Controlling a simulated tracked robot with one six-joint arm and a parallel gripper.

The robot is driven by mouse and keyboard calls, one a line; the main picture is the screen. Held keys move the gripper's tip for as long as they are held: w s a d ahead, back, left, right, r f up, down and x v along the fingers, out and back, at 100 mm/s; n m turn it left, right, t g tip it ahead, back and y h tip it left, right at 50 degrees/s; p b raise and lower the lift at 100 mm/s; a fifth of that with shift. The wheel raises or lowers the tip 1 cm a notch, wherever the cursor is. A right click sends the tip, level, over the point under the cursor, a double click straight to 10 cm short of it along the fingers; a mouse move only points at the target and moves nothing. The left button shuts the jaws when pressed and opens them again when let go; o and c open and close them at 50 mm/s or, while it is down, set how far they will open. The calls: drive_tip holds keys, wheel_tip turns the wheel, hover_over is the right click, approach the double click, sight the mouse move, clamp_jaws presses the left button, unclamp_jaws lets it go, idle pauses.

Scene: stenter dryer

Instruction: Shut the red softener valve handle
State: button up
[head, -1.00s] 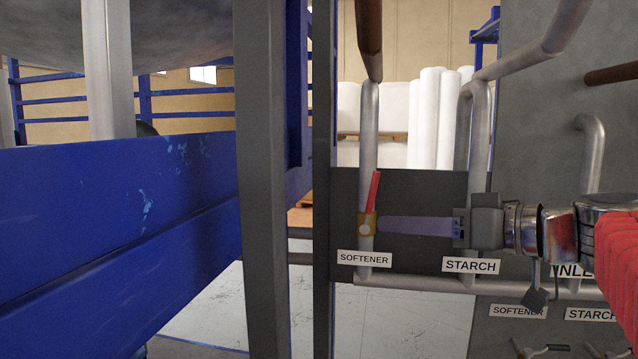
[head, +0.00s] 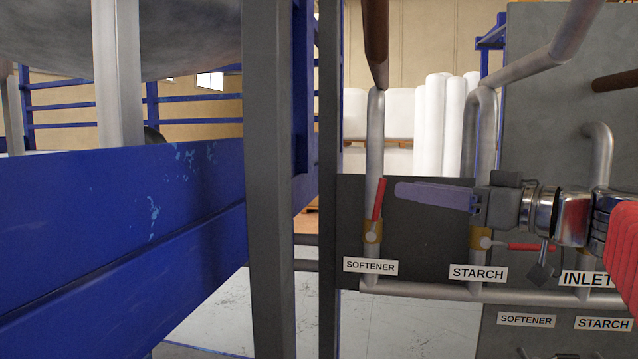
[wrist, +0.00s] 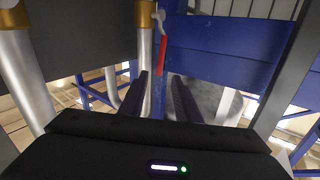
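The red softener valve handle (head: 378,199) stands nearly upright, leaning slightly right, on a brass valve body (head: 372,232) on a grey pipe above the SOFTENER label (head: 370,266). My gripper (head: 402,191) comes in from the right, its purple-grey fingers pointing left, with the tips just right of the handle at its upper half. In the wrist view the red handle (wrist: 163,56) lies beyond the fingers, its end lined up with the gap between them. My gripper (wrist: 160,86) looks open there, its dark fingers apart and empty. Contact with the handle cannot be told.
A second brass valve (head: 481,238) with a red handle (head: 530,247) pointing right sits above the STARCH label (head: 478,273), just below my gripper. A grey upright post (head: 270,180) and a blue machine beam (head: 120,230) stand to the left.

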sight(377, 210)
drive_tip(key=x, duration=1.1)
drive_tip(key=shift+w+a+f, duration=0.1)
drive_tip(key=shift+w+a, duration=0.1)
drive_tip(key=shift+w, duration=0.1)
drive_tip(key=shift+c, duration=0.3)
clamp_jaws()
